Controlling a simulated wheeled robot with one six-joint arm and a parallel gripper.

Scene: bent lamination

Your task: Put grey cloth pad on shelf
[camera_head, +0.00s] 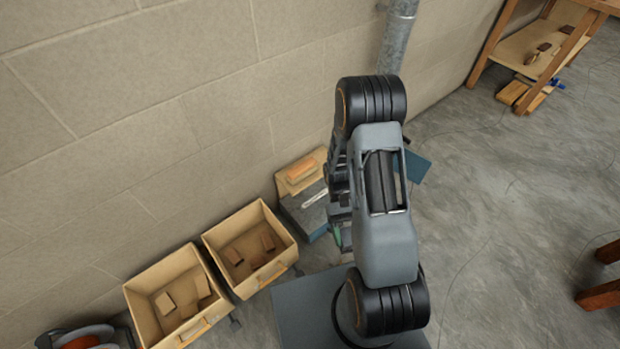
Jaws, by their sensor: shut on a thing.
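My gripper (340,208) is at the lower end of my folded arm, mostly hidden behind the arm's links. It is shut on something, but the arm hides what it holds. I cannot make out the grey cloth pad for certain. A low stand with a grey top (300,214) and blue edge is left of and close to the gripper. A pale bar-shaped item (315,198) lies on that top. I cannot tell whether the stand's top is the shelf of the task.
An orange-brown block (301,169) sits on a tan board (291,188) by the wall. Two tan bins (208,237) (133,299) hold brown pieces. A blue panel (414,166) shows right of my arm. A wooden bench (497,55) stands at top right. The right floor is largely clear.

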